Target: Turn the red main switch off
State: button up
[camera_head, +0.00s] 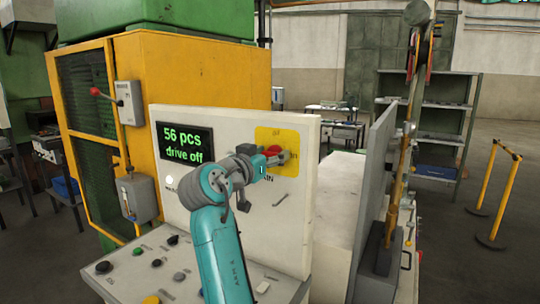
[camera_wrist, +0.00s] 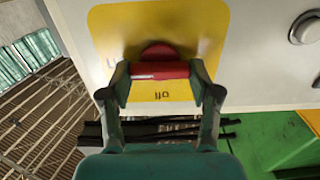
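The red main switch (camera_head: 273,150) sits on a yellow plate (camera_head: 292,136) on the upright white panel. In the head view my gripper (camera_head: 277,159) is at the switch and partly covers it. In the wrist view my gripper (camera_wrist: 160,84) has its fingertips at the two ends of the red switch's bar (camera_wrist: 160,70), which fills the gap between them. The bar lies level across that view. The plate's "off" mark (camera_wrist: 162,95) shows upside down below the bar. In the head view "off" is at the plate's top and "on" at its right.
A dark display (camera_head: 185,141) reads "56 pcs drive off". A sloped console (camera_head: 215,270) with several buttons lies below the panel. A grey upright panel (camera_head: 375,180) and a post (camera_head: 399,170) stand to the right. A yellow cabinet (camera_head: 190,75) is behind.

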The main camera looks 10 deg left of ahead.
jog(key=shift+n, duration=0.4)
jog(key=n, duration=0.4)
jog(key=shift+a, duration=0.15)
jog(key=n, duration=0.4)
jog(key=shift+w+f+n, duration=0.1)
jog(key=shift+n, duration=0.2)
jog(key=n, duration=0.4)
jog(key=shift+a+f, duration=0.1)
jog(key=shift+f+n, duration=0.1)
jog(key=shift+n, duration=2.1)
jog(key=o, duration=1.2)
jog(key=shift+c, duration=0.2)
